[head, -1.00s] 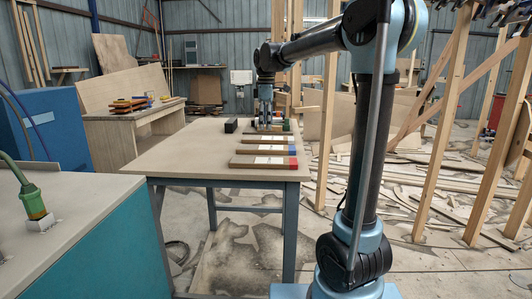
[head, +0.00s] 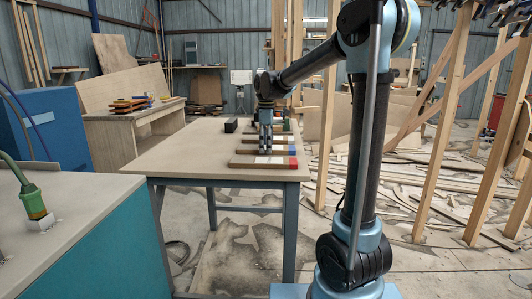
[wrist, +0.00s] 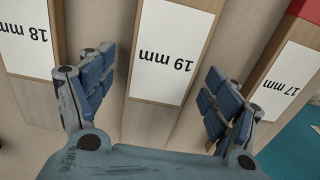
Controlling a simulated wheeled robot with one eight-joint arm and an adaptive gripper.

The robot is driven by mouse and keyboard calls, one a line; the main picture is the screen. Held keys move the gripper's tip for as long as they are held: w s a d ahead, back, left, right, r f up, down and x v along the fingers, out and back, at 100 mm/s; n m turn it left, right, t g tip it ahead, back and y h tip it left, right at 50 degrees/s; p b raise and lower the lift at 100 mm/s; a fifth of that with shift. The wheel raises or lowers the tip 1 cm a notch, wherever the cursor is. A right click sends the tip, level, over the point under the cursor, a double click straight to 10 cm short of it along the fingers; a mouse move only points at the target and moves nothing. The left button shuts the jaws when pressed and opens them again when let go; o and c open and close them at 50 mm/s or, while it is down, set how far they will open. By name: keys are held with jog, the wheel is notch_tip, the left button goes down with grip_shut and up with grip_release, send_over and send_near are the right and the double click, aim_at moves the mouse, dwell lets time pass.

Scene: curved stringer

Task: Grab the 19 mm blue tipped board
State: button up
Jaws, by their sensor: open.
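The blue-tipped board (head: 288,151) lies flat on the table, second from the near side in the head view. In the wrist view the board labelled 19 mm (wrist: 176,50) runs between my fingers; its tip is out of frame there. My gripper (wrist: 158,90) is open, with one blue-padded finger on each side of this board. In the head view my gripper (head: 266,150) points down over the board and hides part of it. I cannot tell how high the fingertips are above the table.
The red-tipped board (head: 262,162) is nearest, labelled 17 mm (wrist: 287,80) in the wrist view. The 18 mm board (wrist: 27,45) lies on the other side. A dark block (head: 231,125) stands at the table's back. The table's left part (head: 190,155) is clear.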

jog(key=c, duration=1.3)
